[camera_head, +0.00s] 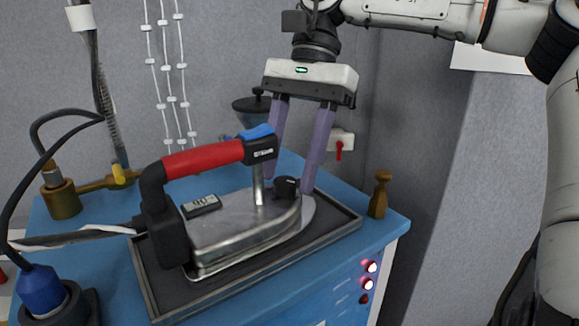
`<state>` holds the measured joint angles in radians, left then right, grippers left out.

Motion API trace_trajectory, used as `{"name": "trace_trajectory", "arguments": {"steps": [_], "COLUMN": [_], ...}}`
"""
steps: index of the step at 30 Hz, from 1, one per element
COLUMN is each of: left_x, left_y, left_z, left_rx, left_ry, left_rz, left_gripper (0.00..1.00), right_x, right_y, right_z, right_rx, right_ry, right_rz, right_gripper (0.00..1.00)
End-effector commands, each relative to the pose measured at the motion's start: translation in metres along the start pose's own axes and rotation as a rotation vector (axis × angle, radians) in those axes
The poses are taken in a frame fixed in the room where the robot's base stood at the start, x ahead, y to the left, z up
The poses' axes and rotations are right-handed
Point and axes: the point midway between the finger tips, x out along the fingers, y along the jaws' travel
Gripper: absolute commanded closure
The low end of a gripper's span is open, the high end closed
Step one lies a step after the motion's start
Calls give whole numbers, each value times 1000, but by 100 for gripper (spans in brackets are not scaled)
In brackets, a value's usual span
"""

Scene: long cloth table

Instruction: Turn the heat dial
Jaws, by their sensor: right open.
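A silver iron (230,235) with a red handle (203,158) rests on a dark, rimmed tray on the blue table. A small black dial (286,186) sits on top of the iron near its front tip. My right gripper (290,182) points down from above with its purple fingers spread. In the picture the fingertips are on either side of the dial. I cannot tell whether they touch it. The left finger is partly hidden behind the iron's handle. My left gripper is not in view.
The tray's rim (340,232) surrounds the iron. A small wooden peg-like object (380,194) stands at the right corner. A red-handled valve (340,145) is behind the gripper. Brass fittings (60,198) and a black cable are at the left. Lit buttons (370,275) are on the table's front.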

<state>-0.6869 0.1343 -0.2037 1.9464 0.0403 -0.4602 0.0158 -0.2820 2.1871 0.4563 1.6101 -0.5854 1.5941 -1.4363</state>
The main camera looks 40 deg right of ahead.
Motion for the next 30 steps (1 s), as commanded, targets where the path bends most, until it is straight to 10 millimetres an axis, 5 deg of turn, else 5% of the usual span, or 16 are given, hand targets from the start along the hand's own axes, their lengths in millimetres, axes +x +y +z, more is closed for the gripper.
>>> {"name": "trace_trajectory", "arguments": {"steps": [8, 16, 30], "left_x": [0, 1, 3], "left_y": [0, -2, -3], "left_z": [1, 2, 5], "left_rx": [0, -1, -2], "left_ry": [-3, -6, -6], "left_rz": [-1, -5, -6], "left_gripper": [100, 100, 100], "right_x": [3, 2, 2], "right_y": [0, 0, 2], "right_z": [0, 0, 0], "right_rx": [0, 0, 107], "right_ry": [0, 1, 2], "right_rz": [1, 1, -47], "right_gripper": [54, 96, 96]}}
